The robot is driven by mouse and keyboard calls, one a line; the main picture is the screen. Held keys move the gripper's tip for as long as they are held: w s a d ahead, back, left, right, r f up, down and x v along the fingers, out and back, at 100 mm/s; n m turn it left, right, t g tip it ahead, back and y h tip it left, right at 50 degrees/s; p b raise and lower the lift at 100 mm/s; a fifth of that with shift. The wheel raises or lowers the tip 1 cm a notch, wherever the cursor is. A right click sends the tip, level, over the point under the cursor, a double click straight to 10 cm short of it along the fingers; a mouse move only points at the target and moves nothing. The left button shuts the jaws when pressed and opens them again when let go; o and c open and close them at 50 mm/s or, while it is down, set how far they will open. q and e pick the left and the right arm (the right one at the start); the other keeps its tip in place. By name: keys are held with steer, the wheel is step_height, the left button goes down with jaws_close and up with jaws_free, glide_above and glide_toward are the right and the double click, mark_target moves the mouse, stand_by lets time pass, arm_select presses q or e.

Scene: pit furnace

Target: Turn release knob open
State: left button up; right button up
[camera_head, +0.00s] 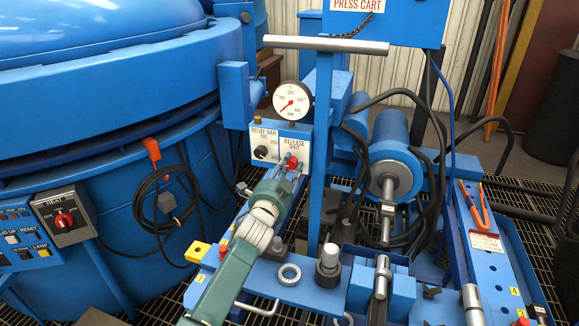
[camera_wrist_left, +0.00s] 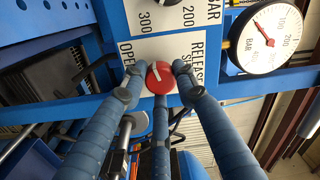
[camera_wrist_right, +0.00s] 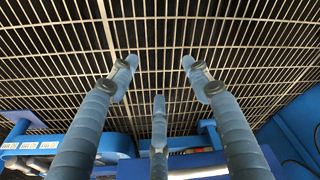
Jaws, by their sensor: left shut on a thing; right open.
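The red release knob (camera_head: 291,163) sits on a white label plate (camera_head: 266,143) below the pressure gauge (camera_head: 293,100). In the left wrist view the round red knob (camera_wrist_left: 161,77) has a white line across it, tilted up toward the right. "OPEN" is printed left of it and "RELEASE" right of it, with "SHUT" partly hidden by a finger. My left gripper (camera_wrist_left: 158,88) is shut on the knob, its fingers around the rim. My right gripper (camera_wrist_right: 160,90) is open and empty above floor grating, seen only in the right wrist view.
A black relief knob (camera_head: 261,152) is just left of the red knob. The blue press frame (camera_head: 321,150) stands close on the right, beside a blue cylinder (camera_head: 394,150) and black hoses. A big blue furnace (camera_head: 110,120) fills the left.

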arm_select(q)
steer(key=shift+n, duration=0.5)
arm_select(e)
steer(key=shift+s+f, duration=0.45)
steer(key=shift+f, duration=0.1)
arm_select(q)
steer(key=o, duration=1.1)
steer(key=shift+o, duration=0.2)
arm_select(e)
steer(key=shift+w+a+r, duration=0.1)
arm_select(q)
steer(key=shift+s+a+f, duration=0.1)
steer(key=shift+s+a, duration=0.15)
steer(key=shift+s, duration=0.25)
steer(key=v, duration=1)
steer(key=shift+s, duration=0.4)
